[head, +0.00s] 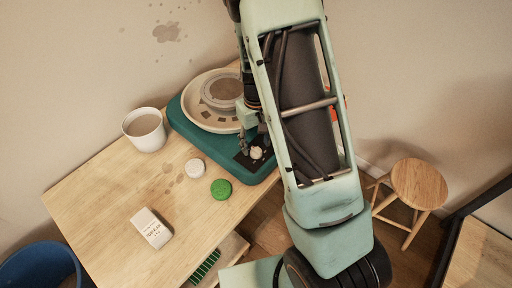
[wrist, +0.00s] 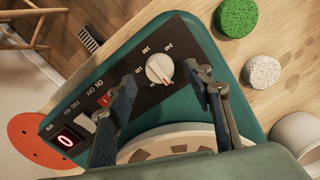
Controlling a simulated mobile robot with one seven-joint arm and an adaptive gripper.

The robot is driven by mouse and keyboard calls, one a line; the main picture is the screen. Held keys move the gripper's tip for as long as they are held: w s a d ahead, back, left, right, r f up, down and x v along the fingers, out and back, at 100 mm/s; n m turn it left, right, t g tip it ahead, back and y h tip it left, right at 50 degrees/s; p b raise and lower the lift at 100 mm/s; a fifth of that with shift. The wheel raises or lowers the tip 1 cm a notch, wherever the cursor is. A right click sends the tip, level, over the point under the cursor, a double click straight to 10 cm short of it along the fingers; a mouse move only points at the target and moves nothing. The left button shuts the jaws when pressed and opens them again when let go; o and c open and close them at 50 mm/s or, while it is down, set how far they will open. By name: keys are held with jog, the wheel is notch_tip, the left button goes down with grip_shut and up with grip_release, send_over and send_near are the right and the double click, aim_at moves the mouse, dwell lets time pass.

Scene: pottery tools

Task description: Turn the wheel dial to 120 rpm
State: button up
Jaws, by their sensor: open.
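The wheel dial (wrist: 160,68) is a round white knob with a red pointer mark, on a black panel of the teal pottery wheel base (wrist: 185,33). Numbers including 120, 180 and 240 are printed around it. The pointer mark is towards the lower right of the knob in the wrist view. A small red display (wrist: 67,140) reads 0. My gripper (wrist: 162,78) is open, its two fingers on either side of the knob and apart from it in the picture. In the head view the dial (head: 256,153) shows just beside my gripper (head: 252,142); whether it touches is unclear.
A red switch (wrist: 104,99) and a pale rocker switch (wrist: 86,121) share the panel. The wheel head (head: 222,92) is behind. A green sponge (head: 221,188), a white round piece (head: 195,168), a mug (head: 144,130) and a labelled block (head: 151,228) stand on the wooden table (head: 100,200).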

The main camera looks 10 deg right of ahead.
aim_at(256, 152)
jog(key=shift+f, duration=1.45)
jog(key=c, duration=1.2)
jog(key=shift+o, duration=0.2)
